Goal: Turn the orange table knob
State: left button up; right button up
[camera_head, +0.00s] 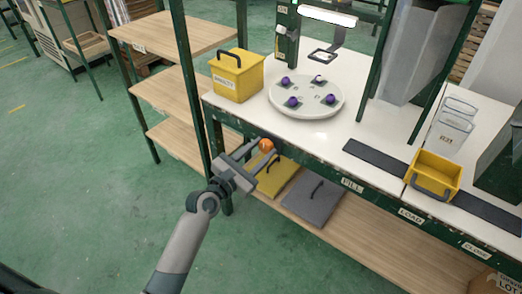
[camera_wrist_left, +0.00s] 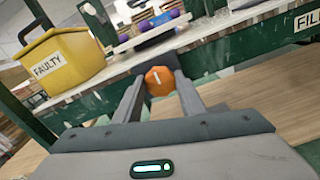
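The orange knob (camera_head: 266,145) is on the green front edge of the work table, below the yellow bin. In the left wrist view the knob (camera_wrist_left: 159,81) shows a short white mark, nearly upright and slightly tilted. My left gripper (camera_head: 267,150) reaches up to it from the front. Its two fingers (camera_wrist_left: 160,95) are spread, one on each side of the knob, with the knob at the tips. I cannot make out clear contact between fingers and knob. My right gripper is not in view.
A yellow bin marked FAULTY (camera_wrist_left: 62,65) stands near the table's left corner. A round white turntable (camera_head: 306,108) holds several purple balls. A yellow lid (camera_head: 277,178) and a grey panel (camera_head: 312,198) lie on the lower shelf. A yellow crate (camera_head: 435,174) is at right.

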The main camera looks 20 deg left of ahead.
pick_arm(q)
jog(key=c, duration=0.4)
jog(key=shift+c, duration=0.2)
